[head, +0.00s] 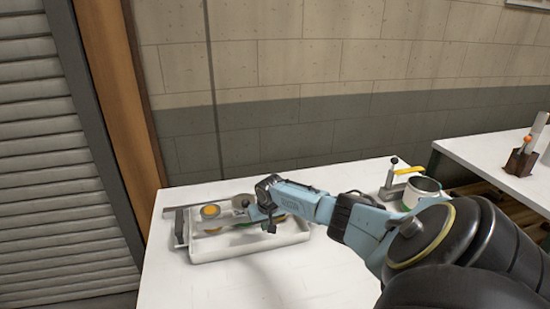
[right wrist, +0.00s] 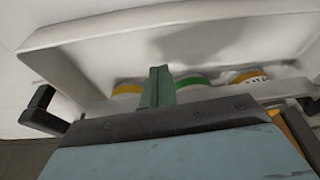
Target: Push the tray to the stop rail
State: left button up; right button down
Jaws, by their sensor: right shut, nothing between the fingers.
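The white tray (head: 250,244) lies on the white table at its back left and holds several round tins; a yellow-topped tin (head: 210,211) shows most clearly. A dark handle (head: 180,228) stands at the tray's left end. A thin grey rail (head: 172,209) runs behind the tray at the table's back left; how far apart they are is unclear. My right gripper (head: 269,227) is shut and empty, over the tray's right part. In the right wrist view its closed fingers (right wrist: 158,86) point into the tray (right wrist: 75,33), close to the tins. Whether they touch is unclear. My left gripper is out of view.
A second white table (head: 490,160) is at far right. The table front (head: 200,285) is clear. A wall stands behind.

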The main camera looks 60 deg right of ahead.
jog(key=shift+s+a+r+p, duration=0.2)
jog(key=shift+s+a+p, duration=0.2)
jog(key=shift+s+p, duration=0.1)
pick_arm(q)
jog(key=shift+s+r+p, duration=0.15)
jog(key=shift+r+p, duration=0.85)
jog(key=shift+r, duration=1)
pick_arm(e)
jog(key=v, duration=0.9)
jog(key=shift+r, duration=0.25)
